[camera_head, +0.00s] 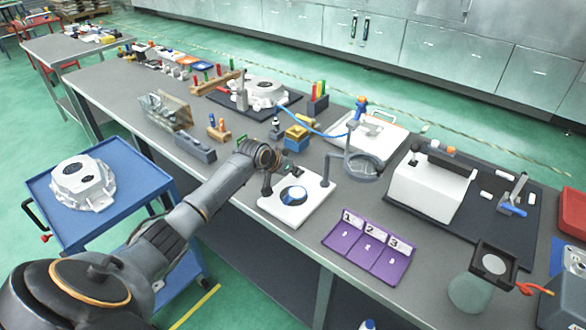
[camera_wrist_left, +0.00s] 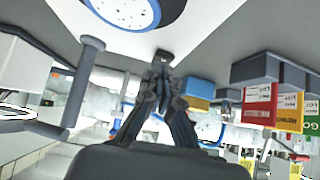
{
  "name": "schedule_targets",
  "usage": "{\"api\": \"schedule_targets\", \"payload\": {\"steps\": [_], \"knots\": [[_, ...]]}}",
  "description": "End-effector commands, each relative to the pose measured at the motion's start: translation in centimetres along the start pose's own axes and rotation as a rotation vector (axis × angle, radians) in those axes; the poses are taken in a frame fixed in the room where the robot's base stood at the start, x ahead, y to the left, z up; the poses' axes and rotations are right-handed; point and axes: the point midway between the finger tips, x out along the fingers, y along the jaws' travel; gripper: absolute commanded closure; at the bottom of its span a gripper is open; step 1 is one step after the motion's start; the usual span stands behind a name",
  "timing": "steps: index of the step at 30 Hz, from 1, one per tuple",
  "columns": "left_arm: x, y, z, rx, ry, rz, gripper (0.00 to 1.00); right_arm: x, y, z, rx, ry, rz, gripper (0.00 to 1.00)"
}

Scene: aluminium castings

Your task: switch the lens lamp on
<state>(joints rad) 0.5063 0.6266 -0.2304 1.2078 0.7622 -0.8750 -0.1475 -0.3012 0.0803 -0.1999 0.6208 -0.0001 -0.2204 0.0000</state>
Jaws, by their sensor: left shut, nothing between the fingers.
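The lens lamp has a white base (camera_head: 277,209) with a blue-rimmed round disc (camera_head: 293,195), a grey post (camera_head: 327,170) and a ring lens (camera_head: 363,168) held out to the right. In the left wrist view the disc (camera_wrist_left: 130,8), post (camera_wrist_left: 88,62) and part of the ring (camera_wrist_left: 15,118) show. My left gripper (camera_head: 268,188) is shut and empty, at the base's left edge area. In the wrist view its fingertips (camera_wrist_left: 161,68) meet at a small dark part on the white surface; I cannot tell whether they touch it. I cannot tell whether the lamp is lit.
A purple numbered tray (camera_head: 368,252) lies to the right of the base. A yellow-and-blue block (camera_head: 297,136) stands behind my gripper. A white machine (camera_head: 430,190) on a dark mat is farther right. A blue cart (camera_head: 130,182) with a casting stands at left.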

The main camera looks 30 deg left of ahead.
Motion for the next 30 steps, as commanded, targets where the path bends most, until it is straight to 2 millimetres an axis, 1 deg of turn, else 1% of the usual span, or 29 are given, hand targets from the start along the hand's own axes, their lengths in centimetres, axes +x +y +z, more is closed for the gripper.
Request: {"api": "schedule_targets", "payload": {"steps": [3, 11, 13, 16, 18, 25, 30], "knots": [[0.3, 0.1, 0.3, 0.0, 0.0, 0.001, 1.0, -0.1, -0.1, 0.2, 0.0, -0.004, -0.001, 0.1], [0.3, 0.0, 0.3, 0.0, 0.0, 0.001, 1.0, -0.1, -0.1, 0.2, 0.0, -0.003, -0.001, 0.1], [0.5, 0.0, 0.7, 0.0, 0.009, 0.001, 1.0, 0.3, -0.1, 0.2, 0.0, -0.003, -0.001, 0.1], [1.1, 0.1, 1.6, 0.001, 0.062, 0.002, 1.0, 1.5, -0.1, 0.3, 0.0, -0.003, -0.001, 0.1], [0.7, 0.0, 0.9, 0.001, 0.072, 0.001, 1.0, 1.0, -0.1, 0.1, 0.0, -0.001, 0.0, 0.1], [0.6, 0.0, 0.8, 0.0, 0.069, 0.001, 1.0, 0.9, -0.1, 0.1, 0.0, 0.0, -0.001, 0.1], [0.0, 0.0, 0.3, 0.0, 0.069, 0.001, 1.0, 0.1, -0.1, 0.0, 0.0, 0.001, -0.001, 0.1]]}}
